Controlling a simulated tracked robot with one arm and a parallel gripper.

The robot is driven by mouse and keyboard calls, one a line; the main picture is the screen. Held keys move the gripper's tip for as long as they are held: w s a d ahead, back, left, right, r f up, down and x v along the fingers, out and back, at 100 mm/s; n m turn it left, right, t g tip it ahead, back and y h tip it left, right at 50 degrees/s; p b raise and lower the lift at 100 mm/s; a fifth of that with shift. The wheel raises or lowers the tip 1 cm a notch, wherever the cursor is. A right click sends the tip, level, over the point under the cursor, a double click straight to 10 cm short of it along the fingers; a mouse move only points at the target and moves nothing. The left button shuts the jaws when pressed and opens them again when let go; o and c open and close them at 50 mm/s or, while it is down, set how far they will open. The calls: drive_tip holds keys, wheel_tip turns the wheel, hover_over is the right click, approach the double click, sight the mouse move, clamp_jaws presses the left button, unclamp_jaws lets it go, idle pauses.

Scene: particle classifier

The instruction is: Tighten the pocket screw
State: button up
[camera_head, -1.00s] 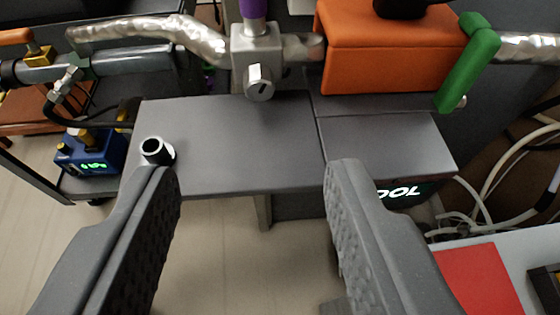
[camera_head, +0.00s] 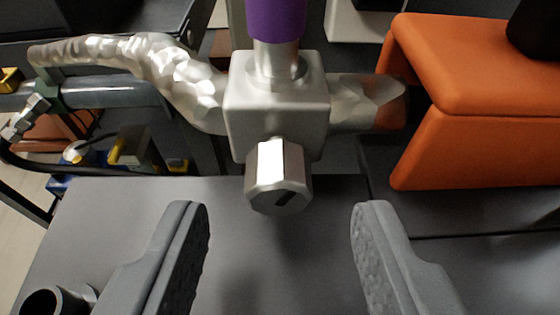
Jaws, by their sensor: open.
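The pocket screw appears to be the silver faceted knob (camera_head: 279,178) with a dark slot in its front face. It sticks out from the front of a square metal block (camera_head: 277,105) below a purple cylinder (camera_head: 275,20). My gripper (camera_head: 282,222) is open and empty. Its two grey textured fingers stand left and right of the knob, lower in the picture and nearer to me. The knob lies between them sideways, and neither finger touches it.
A grey shelf (camera_head: 110,215) lies below the block. A short dark tube (camera_head: 58,299) stands on it at the lower left. An orange housing (camera_head: 465,145) is close on the right. A foil-wrapped pipe (camera_head: 160,70) runs left from the block.

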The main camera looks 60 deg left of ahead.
drive_tip(key=shift+w+a+f, duration=0.3)
drive_tip(key=shift+a, duration=0.3)
clamp_jaws()
drive_tip(key=m+p, duration=0.1)
drive_tip(key=m+g+p, duration=0.1)
drive_tip(key=p, duration=0.1)
drive_tip(key=m+g+y+p, duration=0.1)
drive_tip(key=shift+w+d+r+m+p, duration=0.15)
drive_tip(key=shift+w+d+m+p, duration=0.1)
drive_tip(key=shift+m+p, duration=0.05)
drive_tip(key=shift+w+m+g+y+p, duration=0.1)
drive_tip(key=shift+m+g+y+p, duration=0.65)
drive_tip(key=shift+m+p, duration=0.7)
